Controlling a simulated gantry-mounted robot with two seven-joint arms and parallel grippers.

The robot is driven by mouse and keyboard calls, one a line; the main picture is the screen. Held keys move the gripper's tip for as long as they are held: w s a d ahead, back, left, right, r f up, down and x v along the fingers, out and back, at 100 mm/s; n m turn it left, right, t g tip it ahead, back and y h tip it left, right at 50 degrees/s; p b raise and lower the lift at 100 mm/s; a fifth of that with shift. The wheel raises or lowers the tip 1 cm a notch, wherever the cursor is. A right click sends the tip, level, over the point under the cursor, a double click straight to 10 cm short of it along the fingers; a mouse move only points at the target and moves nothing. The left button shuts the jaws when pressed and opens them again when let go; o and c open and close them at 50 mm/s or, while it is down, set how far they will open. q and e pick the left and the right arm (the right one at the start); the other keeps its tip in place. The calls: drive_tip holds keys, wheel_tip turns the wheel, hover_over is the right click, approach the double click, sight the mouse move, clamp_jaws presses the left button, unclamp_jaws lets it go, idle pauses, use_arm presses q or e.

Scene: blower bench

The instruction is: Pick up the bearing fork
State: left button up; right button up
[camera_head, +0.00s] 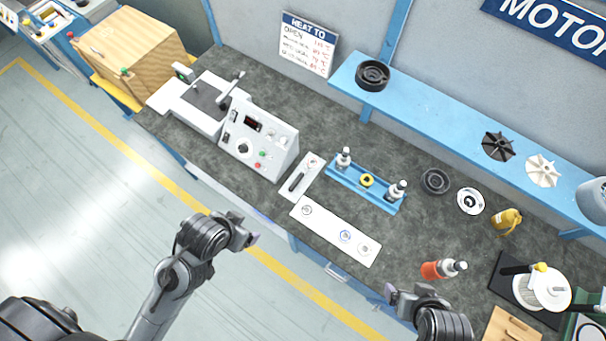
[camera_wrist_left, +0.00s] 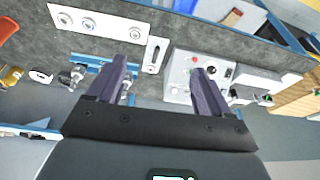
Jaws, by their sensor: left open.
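A slim tool with a dark handle, which looks like the bearing fork (camera_head: 297,182), lies on a narrow white plate on the bench, just right of the control box. It also shows in the left wrist view (camera_wrist_left: 154,54), between and beyond my fingers. My left gripper (camera_head: 250,238) is open and empty, in front of the bench's front edge and apart from the fork. Its two spread fingers show in the left wrist view (camera_wrist_left: 164,88).
A grey control box (camera_head: 260,142) stands left of the fork. A white mat with ring parts (camera_head: 335,231) and a blue fixture (camera_head: 378,192) lie to its right. A blue shelf (camera_head: 440,112) runs behind.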

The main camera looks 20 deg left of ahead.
idle(0.3)
use_arm(q)
drive_tip(key=c, duration=0.5)
